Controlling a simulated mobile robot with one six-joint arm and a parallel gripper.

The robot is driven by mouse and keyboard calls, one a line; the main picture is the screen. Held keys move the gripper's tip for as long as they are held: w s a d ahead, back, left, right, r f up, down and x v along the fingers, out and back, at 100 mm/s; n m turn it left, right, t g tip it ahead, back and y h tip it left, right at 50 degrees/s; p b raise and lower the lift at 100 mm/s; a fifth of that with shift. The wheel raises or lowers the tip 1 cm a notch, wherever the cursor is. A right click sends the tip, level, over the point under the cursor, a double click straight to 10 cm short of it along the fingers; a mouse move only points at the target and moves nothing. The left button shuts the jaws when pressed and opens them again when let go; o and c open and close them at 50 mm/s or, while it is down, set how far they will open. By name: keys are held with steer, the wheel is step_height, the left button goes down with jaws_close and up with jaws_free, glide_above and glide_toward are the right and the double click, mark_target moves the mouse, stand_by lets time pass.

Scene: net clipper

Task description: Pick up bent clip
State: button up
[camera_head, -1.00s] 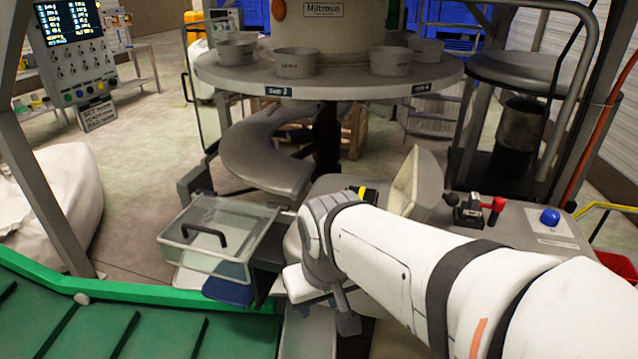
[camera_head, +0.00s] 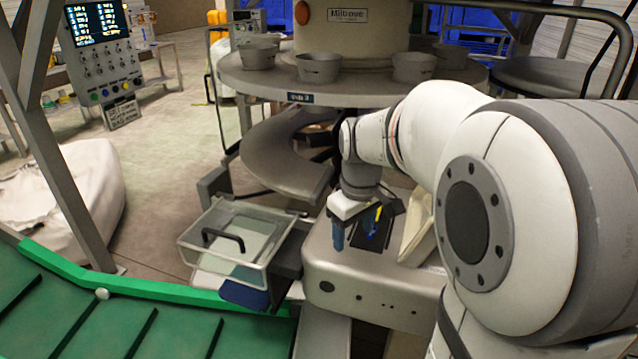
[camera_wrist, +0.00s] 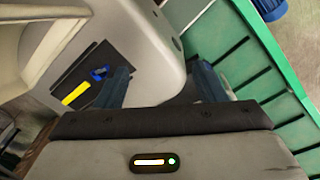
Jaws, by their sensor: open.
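A small bright-blue piece (camera_wrist: 99,73), possibly the bent clip, lies beside a yellow strip (camera_wrist: 76,95) on a dark pad (camera_wrist: 95,62) on top of a metal machine housing (camera_wrist: 158,45). It is too small to make out its bend. The yellow strip also shows in the head view (camera_head: 377,217). My gripper (camera_wrist: 162,84) is open and empty, pointing down over the housing in the head view (camera_head: 358,232). In the wrist view the left finger is close to the blue piece's right side; whether they touch I cannot tell. The right finger is over the housing's edge.
A clear lidded bin (camera_head: 240,240) stands left of the housing. A green conveyor (camera_head: 130,310) runs at front left. A round table with metal cups (camera_head: 318,68) is behind. A pale upright flap (camera_head: 416,228) stands right of the pad.

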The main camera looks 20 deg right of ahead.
steer(key=w+d+n, duration=0.1)
steer(key=w+d, duration=0.2)
steer(key=w+d+f+n, duration=0.1)
steer(key=w+d, duration=0.2)
steer(key=w, duration=0.1)
steer(key=w+d+f+n+g+p, duration=0.1)
steer(key=w+d+n, duration=0.1)
steer(key=w+d, duration=0.1)
steer(key=shift+w+d+f, duration=0.1)
steer(key=shift+w+d, duration=0.05)
steer(key=shift+w, duration=0.1)
steer(key=shift+w+d+f, duration=0.2)
steer(key=shift+d+f, duration=0.05)
steer(key=shift+f, duration=0.35)
steer(key=f, duration=0.4)
steer(key=f+p, duration=0.1)
steer(key=f, duration=0.2)
steer(key=shift+w, duration=0.25)
steer(key=shift+r, duration=0.1)
steer(key=shift+c, duration=0.2)
steer(key=c, duration=1)
step_height(320, 180, up, 10)
